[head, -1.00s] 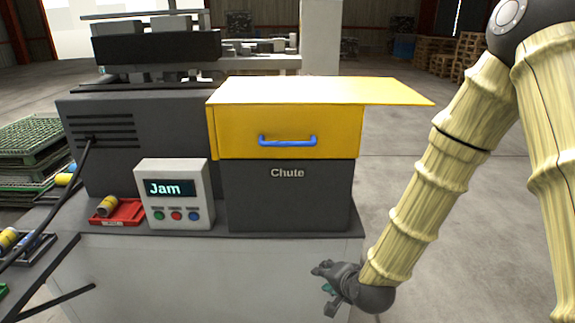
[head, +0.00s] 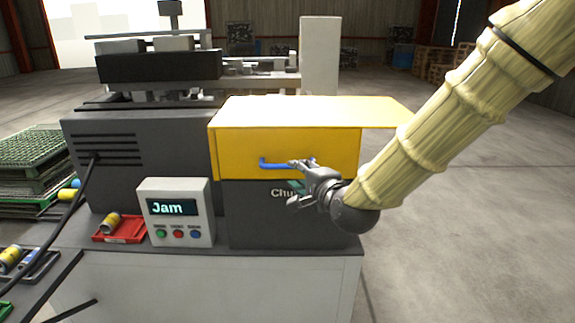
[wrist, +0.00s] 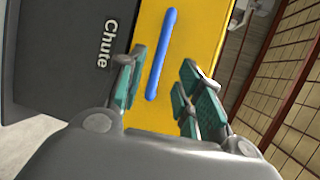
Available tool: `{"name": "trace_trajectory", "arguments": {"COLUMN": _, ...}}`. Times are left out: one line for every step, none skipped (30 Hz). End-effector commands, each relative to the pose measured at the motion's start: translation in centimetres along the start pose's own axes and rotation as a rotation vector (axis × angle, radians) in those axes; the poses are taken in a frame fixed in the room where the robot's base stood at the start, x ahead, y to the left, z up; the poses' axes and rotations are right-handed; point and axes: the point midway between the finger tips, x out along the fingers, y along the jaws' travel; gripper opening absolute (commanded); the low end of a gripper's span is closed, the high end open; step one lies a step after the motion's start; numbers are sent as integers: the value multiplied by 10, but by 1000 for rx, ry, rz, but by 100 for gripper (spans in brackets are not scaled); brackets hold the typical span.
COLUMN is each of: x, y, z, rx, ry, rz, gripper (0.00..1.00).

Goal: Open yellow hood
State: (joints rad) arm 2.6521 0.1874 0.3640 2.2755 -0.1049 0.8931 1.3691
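The yellow hood (head: 237,152) sits on top of the dark box labelled Chute (head: 260,217) and looks closed. Its blue bar handle (head: 274,164) runs across the front face. My gripper (head: 300,182) is in front of the right part of the handle and hides its right end in the head view. In the wrist view, the open teal-padded fingers (wrist: 160,98) point at the yellow face, and the blue handle (wrist: 160,60) appears between them, nearer the left finger. The handle's lower end shows just about level with the fingertips. I cannot tell whether a finger touches it.
A grey control box (head: 177,212) with a screen reading Jam stands left of the chute. A red tray (head: 121,236) with a yellow roll lies beside it. A grey machine (head: 95,160) is behind. Open floor (head: 460,240) lies to the right.

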Motion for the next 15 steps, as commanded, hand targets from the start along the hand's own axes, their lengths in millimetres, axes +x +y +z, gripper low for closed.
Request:
{"name": "trace_trajectory", "arguments": {"x": 8, "y": -2, "z": 0, "rx": -3, "ry": 0, "rz": 1, "gripper": 35}}
{"name": "trace_trajectory", "arguments": {"x": 13, "y": -2, "z": 0, "rx": -3, "ry": 0, "rz": 2, "gripper": 35}}
{"name": "trace_trajectory", "arguments": {"x": 20, "y": -2, "z": 0, "rx": -2, "ry": 1, "rz": 2, "gripper": 35}}
{"name": "trace_trajectory", "arguments": {"x": 24, "y": -2, "z": 0, "rx": -2, "ry": 1, "rz": 1, "gripper": 35}}
{"name": "trace_trajectory", "arguments": {"x": 29, "y": -2, "z": 0, "rx": -4, "ry": 0, "rz": 2, "gripper": 35}}
{"name": "trace_trajectory", "arguments": {"x": 35, "y": -2, "z": 1, "rx": -4, "ry": 0, "rz": 2, "gripper": 35}}
{"name": "trace_trajectory", "arguments": {"x": 40, "y": -2, "z": 0, "rx": -3, "ry": 0, "rz": 2, "gripper": 35}}
{"name": "trace_trajectory", "arguments": {"x": 45, "y": -2, "z": 0, "rx": -3, "ry": 0, "rz": 1, "gripper": 35}}
{"name": "trace_trajectory", "arguments": {"x": 51, "y": -2, "z": 1, "rx": -4, "ry": -1, "rz": 1, "gripper": 35}}
{"name": "trace_trajectory", "arguments": {"x": 55, "y": -1, "z": 1, "rx": -4, "ry": -1, "rz": 2, "gripper": 35}}
{"name": "trace_trajectory", "arguments": {"x": 59, "y": -1, "z": 1, "rx": -3, "ry": -1, "rz": 2, "gripper": 35}}
{"name": "trace_trajectory", "arguments": {"x": 64, "y": -2, "z": 1, "rx": -3, "ry": -1, "rz": 1, "gripper": 35}}
{"name": "trace_trajectory", "arguments": {"x": 67, "y": -2, "z": 1, "rx": -3, "ry": -1, "rz": 1, "gripper": 35}}
{"name": "trace_trajectory", "arguments": {"x": 70, "y": -1, "z": 1, "rx": -3, "ry": -1, "rz": 1, "gripper": 35}}
{"name": "trace_trajectory", "arguments": {"x": 74, "y": -1, "z": 0, "rx": -3, "ry": 0, "rz": 1, "gripper": 35}}
